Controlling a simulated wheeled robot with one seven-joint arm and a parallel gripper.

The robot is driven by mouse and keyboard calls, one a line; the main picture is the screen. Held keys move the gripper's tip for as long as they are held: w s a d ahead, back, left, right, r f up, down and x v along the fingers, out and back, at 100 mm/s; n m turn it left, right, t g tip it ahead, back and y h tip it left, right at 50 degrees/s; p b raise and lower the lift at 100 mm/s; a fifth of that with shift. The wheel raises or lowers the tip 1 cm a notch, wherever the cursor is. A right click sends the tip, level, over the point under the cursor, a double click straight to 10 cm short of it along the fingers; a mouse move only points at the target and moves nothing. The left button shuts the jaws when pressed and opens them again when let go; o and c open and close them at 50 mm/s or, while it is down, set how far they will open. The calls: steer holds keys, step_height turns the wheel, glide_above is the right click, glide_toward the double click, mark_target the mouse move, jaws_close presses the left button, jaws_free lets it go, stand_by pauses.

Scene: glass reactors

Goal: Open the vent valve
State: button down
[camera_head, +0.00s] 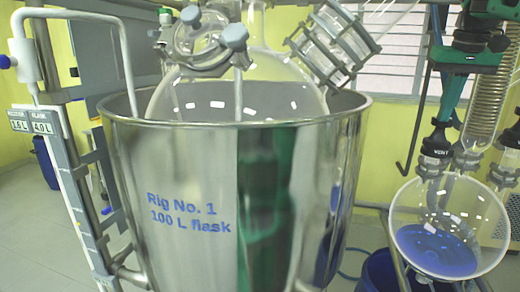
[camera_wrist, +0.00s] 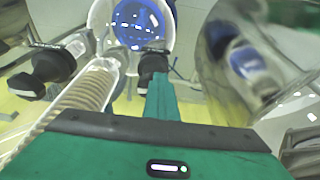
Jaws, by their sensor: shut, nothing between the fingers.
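The vent valve has a black knob (camera_head: 436,141) with a "VENT" label, on a neck of the round glass flask (camera_head: 404,222) holding blue liquid. In the wrist view a black knob (camera_wrist: 151,63) lies just beyond my fingertips, with the flask's blue liquid (camera_wrist: 136,20) behind it. My green gripper (camera_head: 443,117) points down, its tips just above or at the knob. I cannot tell whether they touch it. The gripper also shows in the wrist view (camera_wrist: 160,82), its fingers together and holding nothing. The fingers partly cover the knob there.
A large steel vessel (camera_head: 190,165) marked "Rig No. 1" fills the middle. A coiled glass condenser (camera_head: 487,95) stands close to the right of my gripper. A second black knob (camera_wrist: 52,67) is at left in the wrist view. A dark bent rod (camera_head: 410,150) hangs left of the flask.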

steer(key=shift+s+d+f, duration=0.15)
steer(key=shift+d+f, duration=0.3)
steer(key=shift+d, duration=0.1)
steer(key=shift+s+d, duration=0.2)
steer(key=shift+d, duration=0.6)
steer(key=shift+s+d+f, duration=0.15)
steer(key=shift+s, duration=0.1)
step_height(320, 180, up, 6)
steer(key=shift+a+r, duration=0.2)
steer(key=shift+a, duration=0.15)
stand_by(0.4)
steer(key=shift+s, duration=0.1)
